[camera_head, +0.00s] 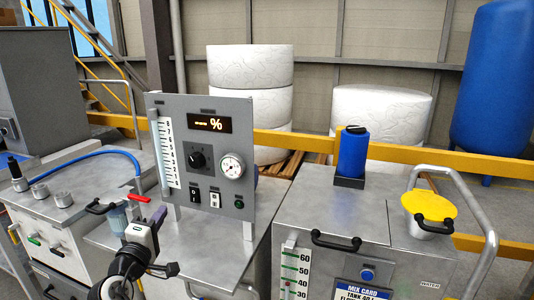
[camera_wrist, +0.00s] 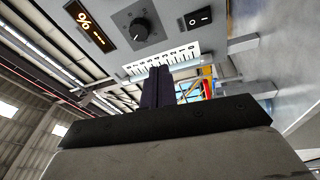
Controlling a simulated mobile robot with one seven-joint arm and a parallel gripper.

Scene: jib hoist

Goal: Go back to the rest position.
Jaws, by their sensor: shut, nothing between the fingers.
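My gripper (camera_head: 159,215) is in front of the lower left part of a grey upright control panel (camera_head: 237,122) in the head view. Its dark fingers are together and hold nothing; in the wrist view my gripper (camera_wrist: 160,72) shows the shut fingers pointing toward the panel's white scale (camera_wrist: 160,60). I cannot tell the exact gap between fingertips and panel. The panel carries a display (camera_head: 213,123) reading "--- %", a black knob (camera_head: 197,159), a round gauge (camera_head: 231,167) and small switches. A red lever (camera_head: 138,198) shows left of the fingers.
A steel cabinet (camera_head: 320,215) on the right bears a blue bottle (camera_head: 352,155), a yellow-lidded funnel (camera_head: 430,206) and black handles. Another bench (camera_head: 75,190) with a blue hose (camera_head: 95,154) stands left. A yellow rail (camera_head: 300,143) and white drums (camera_head: 250,70) are behind.

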